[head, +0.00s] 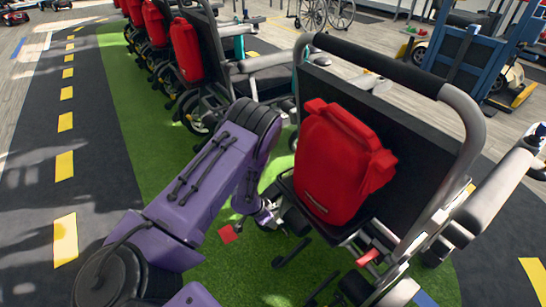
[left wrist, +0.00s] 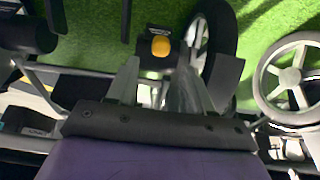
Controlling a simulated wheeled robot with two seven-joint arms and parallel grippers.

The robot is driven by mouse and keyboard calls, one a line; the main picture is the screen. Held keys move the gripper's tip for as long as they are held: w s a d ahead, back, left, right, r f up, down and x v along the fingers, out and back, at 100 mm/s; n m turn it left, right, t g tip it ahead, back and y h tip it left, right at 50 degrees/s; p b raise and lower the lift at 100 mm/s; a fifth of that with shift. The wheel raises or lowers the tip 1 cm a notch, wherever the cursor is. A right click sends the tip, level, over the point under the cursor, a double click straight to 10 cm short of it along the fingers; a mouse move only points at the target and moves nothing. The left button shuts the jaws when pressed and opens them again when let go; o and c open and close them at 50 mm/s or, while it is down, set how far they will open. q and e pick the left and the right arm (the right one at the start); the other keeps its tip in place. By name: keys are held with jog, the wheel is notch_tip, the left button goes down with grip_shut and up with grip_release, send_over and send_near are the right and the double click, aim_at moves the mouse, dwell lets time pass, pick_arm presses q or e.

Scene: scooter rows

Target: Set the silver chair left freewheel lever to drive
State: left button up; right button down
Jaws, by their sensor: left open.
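The silver chair (head: 465,125) stands close in front of me, seen from behind, with a grey tubular frame and a red bag on its back. A flat red tab (head: 229,233) shows low at its left side and another red tab (head: 368,257) low at its right; I cannot tell for sure which is the left freewheel lever. My left gripper (head: 262,214) is low beside the chair's left rear, near the left red tab. In the left wrist view its open fingers (left wrist: 172,82) point toward a wheel and a yellow round cap (left wrist: 161,46). No lever is clear there.
The red bag (head: 338,165) hangs on the backrest. More chairs with red bags (head: 186,50) stand in a row ahead on the green strip. A dark lane with yellow dashes (head: 65,165) is clear at left. A blue rack (head: 465,55) stands at back right.

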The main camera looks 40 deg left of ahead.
pick_arm(q)
jog(key=p+v, duration=0.1)
jog(key=v, duration=0.3)
jog(key=shift+s+r, duration=0.1)
jog(key=shift+r, duration=0.05)
